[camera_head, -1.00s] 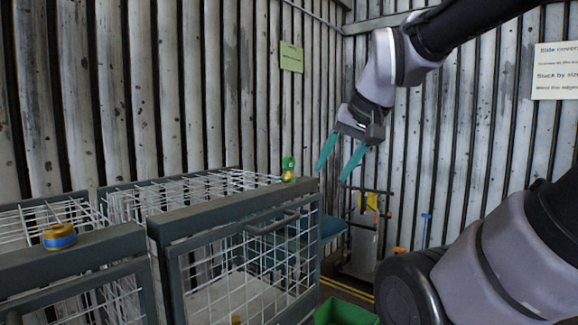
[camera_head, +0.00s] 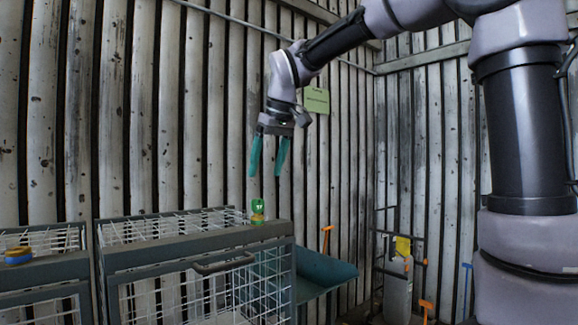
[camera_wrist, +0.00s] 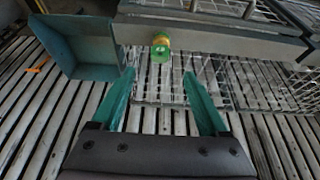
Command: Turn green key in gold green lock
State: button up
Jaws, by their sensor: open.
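The green key (camera_head: 258,205) stands upright in the gold and green lock (camera_head: 257,218), on the top frame of the wire cage near its right end. In the wrist view the key (camera_wrist: 160,51) shows beyond my fingertips, with the yellow-gold lock (camera_wrist: 161,38) partly behind it. My gripper (camera_head: 265,176) points down with its teal fingers open and empty. It is above the key and apart from it. In the wrist view the key lies between the lines of the two fingers of my gripper (camera_wrist: 157,75).
The wire cage (camera_head: 190,249) has a front handle (camera_head: 224,263). A second cage at left bears a blue and gold lock (camera_head: 18,256). A teal bin (camera_head: 318,270) stands right of the cage, near the corrugated wall. Space around the key is clear.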

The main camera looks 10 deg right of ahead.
aim_at(258, 199)
jog(key=x, duration=1)
jog(key=shift+w+f, duration=0.15)
jog(key=shift+f, duration=0.25)
grip_shut()
jog(key=m+h, duration=0.1)
jog(key=m, duration=0.3)
jog(key=shift+m+t+h, duration=0.4)
